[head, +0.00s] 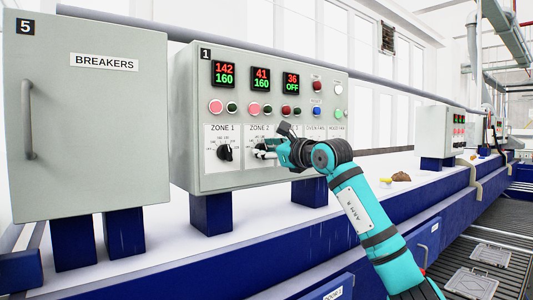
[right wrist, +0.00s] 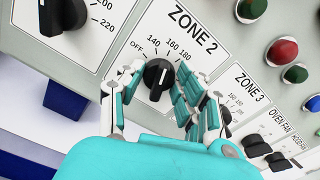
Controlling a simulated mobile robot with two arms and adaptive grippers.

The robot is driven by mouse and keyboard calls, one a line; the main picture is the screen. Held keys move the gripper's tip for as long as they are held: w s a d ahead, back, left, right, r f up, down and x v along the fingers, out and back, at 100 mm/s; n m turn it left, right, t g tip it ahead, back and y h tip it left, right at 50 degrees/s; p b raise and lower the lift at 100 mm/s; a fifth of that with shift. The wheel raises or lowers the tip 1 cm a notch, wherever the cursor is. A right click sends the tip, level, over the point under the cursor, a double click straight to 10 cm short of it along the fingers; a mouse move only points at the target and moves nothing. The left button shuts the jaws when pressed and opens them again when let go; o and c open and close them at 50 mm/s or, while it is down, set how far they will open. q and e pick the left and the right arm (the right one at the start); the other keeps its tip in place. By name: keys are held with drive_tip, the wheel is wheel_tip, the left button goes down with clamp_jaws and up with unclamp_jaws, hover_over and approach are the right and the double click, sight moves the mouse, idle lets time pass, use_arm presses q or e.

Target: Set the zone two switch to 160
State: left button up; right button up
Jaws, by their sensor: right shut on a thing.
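The zone two switch (right wrist: 159,76) is a black rotary knob with a white pointer line, on the white ZONE 2 plate in the right wrist view. Its marks read OFF, 140, 160, 180 and up; the pointer line leans up toward the 160 mark. My right gripper (right wrist: 155,92) is shut on the knob, one finger on each side. In the head view the gripper (head: 267,151) is at the ZONE 2 plate and hides most of the knob. The zone two display (head: 261,79) shows 41 in red over 160 in green. My left gripper is not in view.
The grey control panel (head: 190,120) also carries the zone one switch (head: 225,153), whose display (head: 224,75) reads 142 over 160, and the zone three display (head: 291,83), reading 36 over OFF. A breaker cabinet (head: 90,150) stands at the left. Round buttons sit above the switches.

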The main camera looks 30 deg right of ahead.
drive_tip(key=shift+m, duration=0.7)
drive_tip(key=o, duration=1.1)
drive_tip(key=shift+o, duration=0.2)
drive_tip(key=shift+s+d, duration=0.1)
drive_tip(key=shift+s, duration=0.2)
drive_tip(key=s, duration=1.1)
drive_tip(key=shift+s+d, duration=0.2)
drive_tip(key=shift+d, duration=0.2)
drive_tip(key=shift+f, duration=0.1)
